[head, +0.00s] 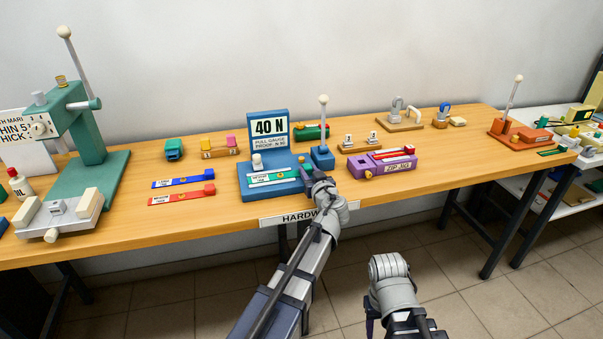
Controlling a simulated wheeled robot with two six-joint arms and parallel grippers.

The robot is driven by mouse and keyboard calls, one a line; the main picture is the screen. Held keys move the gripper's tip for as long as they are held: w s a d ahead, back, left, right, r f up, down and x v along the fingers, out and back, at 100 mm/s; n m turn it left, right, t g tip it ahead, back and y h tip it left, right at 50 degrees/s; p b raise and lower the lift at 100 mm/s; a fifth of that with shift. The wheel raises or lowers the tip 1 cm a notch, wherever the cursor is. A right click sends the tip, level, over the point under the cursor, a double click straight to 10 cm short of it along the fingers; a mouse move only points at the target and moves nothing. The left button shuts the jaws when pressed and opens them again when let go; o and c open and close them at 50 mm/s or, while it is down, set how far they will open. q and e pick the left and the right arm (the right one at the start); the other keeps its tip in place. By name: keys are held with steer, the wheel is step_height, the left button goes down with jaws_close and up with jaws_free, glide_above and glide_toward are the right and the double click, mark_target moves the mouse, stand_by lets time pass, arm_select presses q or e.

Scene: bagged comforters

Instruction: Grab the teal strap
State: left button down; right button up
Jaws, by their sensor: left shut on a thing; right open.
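The teal strap (272,177), with a white label, lies across the front of the blue pull gauge stand (257,192) under the "40 N" sign (268,127). My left gripper (311,174) is at the strap's right end and is shut on it. The fingertips are small and partly hidden by my own wrist, so the exact grip is hard to see. My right gripper (388,268) is low in front of the table, away from the strap, open and holding nothing that I can see.
Blue (183,182) and red (182,195) straps lie left of the stand. A blue block with an upright white-knobbed lever (323,155) stands close behind my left gripper. The purple zip jig (382,163) is to the right. Bare wood lies along the table's front edge (440,155).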

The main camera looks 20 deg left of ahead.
step_height(320, 180, up, 10)
steer(key=p, duration=1)
